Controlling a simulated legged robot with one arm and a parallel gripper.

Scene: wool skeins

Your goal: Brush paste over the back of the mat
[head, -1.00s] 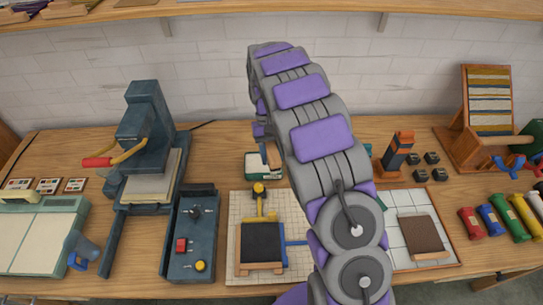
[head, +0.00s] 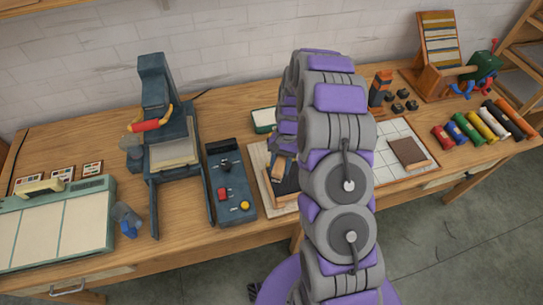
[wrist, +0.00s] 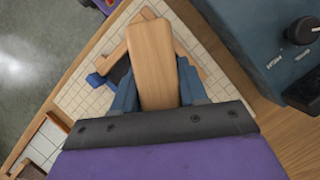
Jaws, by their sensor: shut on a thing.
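My gripper (wrist: 155,88) has its blue fingers shut on a flat wooden brush handle (wrist: 152,60). The handle also shows in the head view (head: 280,166), low over the dark square mat (head: 289,187). The mat lies in a light wooden frame on a gridded board. In the wrist view the handle hides most of the mat, and I cannot see the bristles or whether they touch it. A white and green tub (head: 263,118) stands just behind the board, partly hidden by my arm.
A dark control box (head: 229,185) stands close left of the board, with a tall press (head: 165,140) beyond it. Right of my arm, a brown square piece (head: 408,152) lies on a white tiled board. Several coloured rolls (head: 470,124) lie further right.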

